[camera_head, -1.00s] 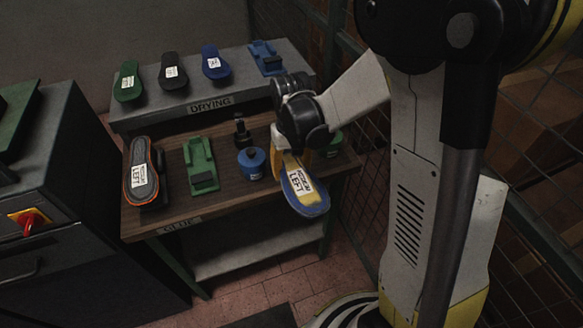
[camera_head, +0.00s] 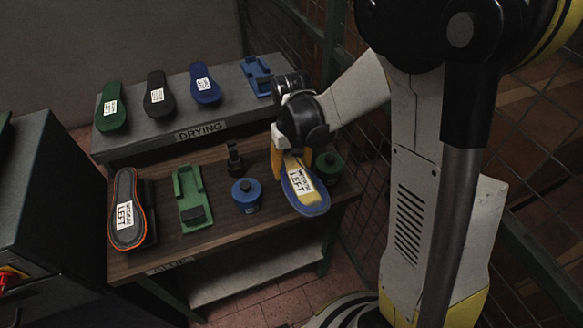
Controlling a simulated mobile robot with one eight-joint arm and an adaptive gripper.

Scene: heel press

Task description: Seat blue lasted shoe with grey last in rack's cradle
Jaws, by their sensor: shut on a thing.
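My gripper (camera_head: 290,160), with orange fingers, is shut on a blue-edged shoe (camera_head: 312,203) with a yellowish top and a white label reading LEFT. I see no grey last in it. The shoe is held toe towards me over the right front of the table; the fingers hide its far end. The drying rack (camera_head: 140,140) stands behind the table. A blue cradle (camera_head: 257,76) sits at the rack's right end and looks empty, though my wrist is close in front of it. A dark grey shoe (camera_head: 128,208) with an orange edge, also labelled LEFT, lies at the table's left.
On the rack lie green (camera_head: 110,107), black (camera_head: 156,93) and blue (camera_head: 204,84) labelled soles. The wooden table (camera_head: 180,243) holds a green cradle (camera_head: 191,196), a dark bottle (camera_head: 234,158), a blue pot (camera_head: 246,194) and a green pot (camera_head: 328,168). Wire fencing is at the right.

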